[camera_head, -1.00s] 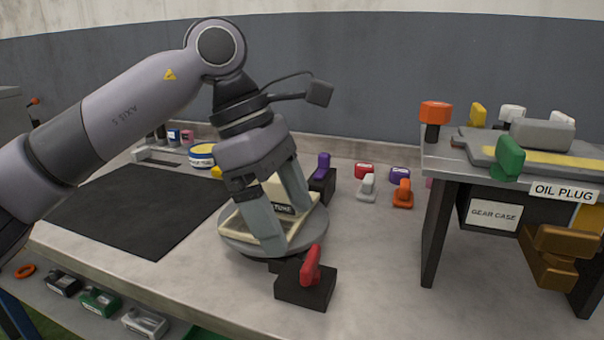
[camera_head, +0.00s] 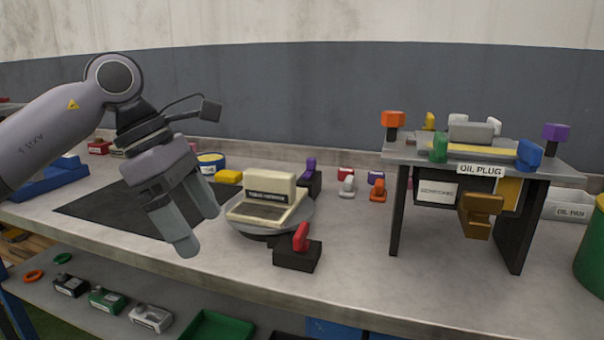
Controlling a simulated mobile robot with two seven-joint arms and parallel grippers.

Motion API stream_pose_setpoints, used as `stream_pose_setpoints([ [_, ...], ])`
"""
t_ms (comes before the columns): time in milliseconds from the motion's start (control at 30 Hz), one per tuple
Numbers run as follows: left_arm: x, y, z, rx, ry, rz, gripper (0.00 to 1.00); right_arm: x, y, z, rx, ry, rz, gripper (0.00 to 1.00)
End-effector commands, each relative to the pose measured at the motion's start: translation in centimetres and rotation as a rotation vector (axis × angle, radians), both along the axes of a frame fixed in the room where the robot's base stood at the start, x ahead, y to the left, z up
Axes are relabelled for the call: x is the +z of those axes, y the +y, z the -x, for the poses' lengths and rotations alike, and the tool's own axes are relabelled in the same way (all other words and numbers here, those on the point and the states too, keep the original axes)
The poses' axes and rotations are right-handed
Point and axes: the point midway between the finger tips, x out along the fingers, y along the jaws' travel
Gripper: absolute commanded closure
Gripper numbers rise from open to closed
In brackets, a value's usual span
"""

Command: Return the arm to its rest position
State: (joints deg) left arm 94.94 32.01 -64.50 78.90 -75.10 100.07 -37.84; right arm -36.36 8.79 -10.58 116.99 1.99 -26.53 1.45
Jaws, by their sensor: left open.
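My left gripper (camera_head: 200,230) hangs open and empty above the bench, over the front right edge of the black mat (camera_head: 100,206). Its fingers point down and to the right. A cream-coloured block-shaped unit with a dark label (camera_head: 268,198) sits on the round grey turntable (camera_head: 298,219), to the right of the gripper and apart from it. A block with a red handle (camera_head: 301,238) stands at the front of the turntable, and one with a purple handle (camera_head: 310,167) stands behind it. My right gripper is not in view.
A raised stand labelled OIL PLUG (camera_head: 480,170) with several coloured knobs is at the right. Small coloured handles (camera_head: 377,190) stand behind the turntable. A lower shelf (camera_head: 180,296) holds small parts. Bare bench lies between turntable and stand.

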Motion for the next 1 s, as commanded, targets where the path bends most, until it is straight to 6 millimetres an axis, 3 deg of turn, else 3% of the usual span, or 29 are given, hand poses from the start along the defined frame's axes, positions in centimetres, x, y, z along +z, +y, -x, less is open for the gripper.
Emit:
stream_pose_setpoints([
  [33, 0.1, 2.6, -0.5, 0.059, -0.001, 0.006, 0.11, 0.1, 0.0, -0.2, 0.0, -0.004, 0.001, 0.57],
  [100, 0.2, 6.0, -1.0, 0.132, -0.002, 0.012, 0.11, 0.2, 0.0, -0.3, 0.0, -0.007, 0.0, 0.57],
  [400, 0.1, 18.4, -0.6, 0.403, -0.002, 0.034, 0.11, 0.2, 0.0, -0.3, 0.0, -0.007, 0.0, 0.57],
  [733, -6.4, 10.7, -1.1, 0.436, 0.165, 0.389, 0.11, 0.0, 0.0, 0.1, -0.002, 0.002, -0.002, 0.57],
  [1000, -10.4, 5.9, -0.5, 0.602, 0.396, 0.753, 0.11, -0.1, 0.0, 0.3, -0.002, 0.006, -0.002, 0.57],
])
